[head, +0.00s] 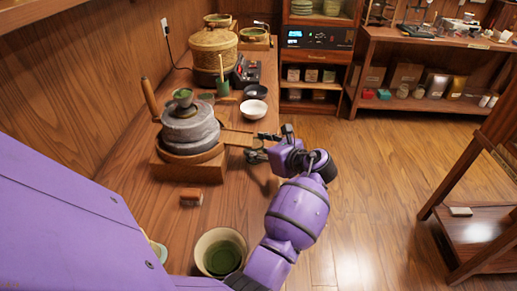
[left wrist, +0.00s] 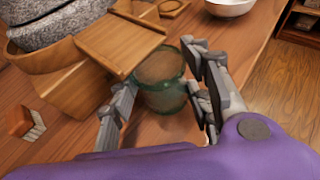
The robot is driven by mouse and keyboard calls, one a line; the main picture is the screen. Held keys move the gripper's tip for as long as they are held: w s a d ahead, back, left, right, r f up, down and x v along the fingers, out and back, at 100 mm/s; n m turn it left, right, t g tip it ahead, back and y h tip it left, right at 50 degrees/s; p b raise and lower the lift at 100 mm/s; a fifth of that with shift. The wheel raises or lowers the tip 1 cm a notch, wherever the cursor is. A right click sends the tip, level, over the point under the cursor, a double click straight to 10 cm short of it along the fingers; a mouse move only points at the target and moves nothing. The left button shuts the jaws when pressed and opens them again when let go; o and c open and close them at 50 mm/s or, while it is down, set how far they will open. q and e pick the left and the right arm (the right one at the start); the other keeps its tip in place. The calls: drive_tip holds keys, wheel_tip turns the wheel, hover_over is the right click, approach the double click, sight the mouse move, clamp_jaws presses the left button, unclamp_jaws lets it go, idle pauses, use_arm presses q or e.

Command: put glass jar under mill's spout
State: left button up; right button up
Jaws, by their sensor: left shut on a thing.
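The stone mill (head: 190,128) stands on a wooden base at the left of the counter. Its wooden spout (head: 238,138) sticks out to the right; in the left wrist view the flat spout (left wrist: 118,42) is at the upper left. My left gripper (head: 260,147) is at the spout's end. In the left wrist view it is shut on the greenish glass jar (left wrist: 163,92), with a finger on each side. The jar is upright at the spout's end, its rim partly overlapped by the spout's edge. The head view mostly hides the jar. My right gripper is not in view.
A white bowl (head: 253,109) and a dark bowl (head: 256,91) stand behind the spout. A small brown block (head: 191,196) and a large bowl with green inside (head: 220,253) are on the near counter. The counter's right edge runs beside my arm.

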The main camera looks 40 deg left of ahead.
use_arm(q)
drive_tip(key=shift+f, duration=0.1)
drive_tip(key=o, duration=1.3)
drive_tip(key=shift+o, duration=0.2)
drive_tip(key=shift+d+r, duration=0.2)
drive_tip(key=shift+d, duration=0.05)
drive_tip(key=v, duration=1.1)
drive_tip(key=shift+d+r, duration=0.2)
drive_tip(key=shift+s, duration=0.15)
